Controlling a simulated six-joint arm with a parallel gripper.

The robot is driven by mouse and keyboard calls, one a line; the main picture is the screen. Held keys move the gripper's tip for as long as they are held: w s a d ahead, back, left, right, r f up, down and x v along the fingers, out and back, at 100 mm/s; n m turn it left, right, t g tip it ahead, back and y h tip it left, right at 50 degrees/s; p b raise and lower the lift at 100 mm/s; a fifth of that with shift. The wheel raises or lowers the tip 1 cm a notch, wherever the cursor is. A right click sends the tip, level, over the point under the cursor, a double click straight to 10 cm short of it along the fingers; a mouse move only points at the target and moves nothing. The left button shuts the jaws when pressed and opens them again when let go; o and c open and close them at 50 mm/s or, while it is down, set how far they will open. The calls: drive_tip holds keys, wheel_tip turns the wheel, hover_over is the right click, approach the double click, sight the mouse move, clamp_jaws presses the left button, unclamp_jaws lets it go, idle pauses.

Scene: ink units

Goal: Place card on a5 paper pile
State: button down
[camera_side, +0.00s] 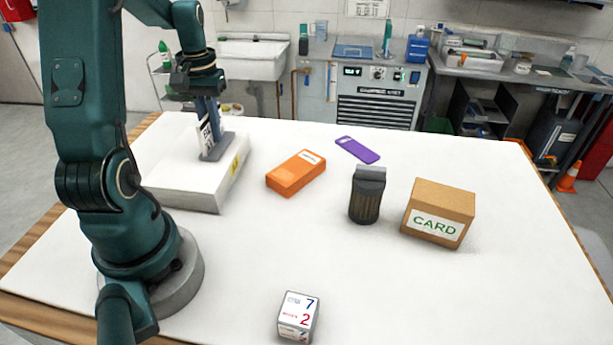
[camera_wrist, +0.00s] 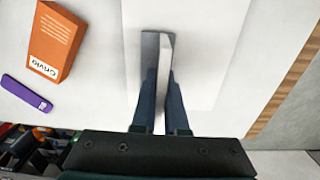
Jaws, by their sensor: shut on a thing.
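The A5 paper pile (camera_side: 180,182) is a thick white block with a yellow mark on its front right side, at the left of the table. It fills the middle of the wrist view as a pale sheet (camera_wrist: 205,50). My gripper (camera_side: 209,122) points down over the pile, its fingers shut on a thin white card (camera_side: 204,136) with black print, held upright. In the wrist view the card (camera_wrist: 164,62) shows edge-on between the fingertips (camera_wrist: 162,82). A grey patch beside its lower end may be its shadow; I cannot tell whether the card touches the pile.
An orange box (camera_side: 296,174) and a purple phone-like slab (camera_side: 357,150) lie right of the pile. A dark ribbed container (camera_side: 367,196), a brown box marked CARD (camera_side: 439,212) and a white numbered box (camera_side: 298,316) stand further off. The table's right front is clear.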

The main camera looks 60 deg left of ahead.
drive_tip(key=c, duration=1.4)
unclamp_jaws()
drive_tip(key=shift+f, duration=0.15)
drive_tip(key=o, duration=0.5)
drive_tip(key=shift+c, duration=0.2)
